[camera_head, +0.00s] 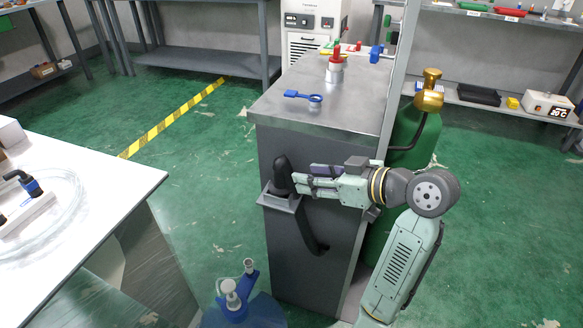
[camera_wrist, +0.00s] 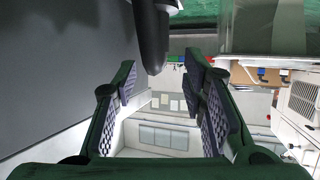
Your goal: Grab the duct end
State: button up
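The black duct end (camera_head: 283,172) stands upright in a grey bracket (camera_head: 281,199) on the side of the grey cabinet. Its black hose (camera_head: 308,232) runs down below the bracket to the cabinet side. My gripper (camera_head: 299,184) reaches in from the right, level with the duct end and close beside it. In the wrist view, my gripper (camera_wrist: 161,78) is open, with its two padded fingers wide apart and nothing held between them. A dark rounded part, apparently the duct end (camera_wrist: 152,38), shows at the top, just beyond the fingertips. Whether a finger touches it is unclear.
The cabinet's metal top (camera_head: 340,92) holds a blue tool (camera_head: 303,96) and a red-topped fitting (camera_head: 335,67). A green gas cylinder (camera_head: 415,135) with a brass valve stands behind my arm. A white table (camera_head: 120,178) is at left; green floor lies between.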

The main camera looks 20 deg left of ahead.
aim_at(286, 172)
jog(key=x, duration=0.4)
jog(key=shift+w+f, duration=0.1)
jog(key=shift+f, duration=0.2)
jog(key=p+x, duration=0.1)
jog(key=x, duration=0.4)
jog(key=shift+w+r+p, duration=0.2)
jog(key=shift+p, duration=0.2)
jog(key=shift+w+a+f, duration=0.25)
jog(key=shift+a, duration=0.15)
jog(key=shift+c, duration=0.5)
grip_shut()
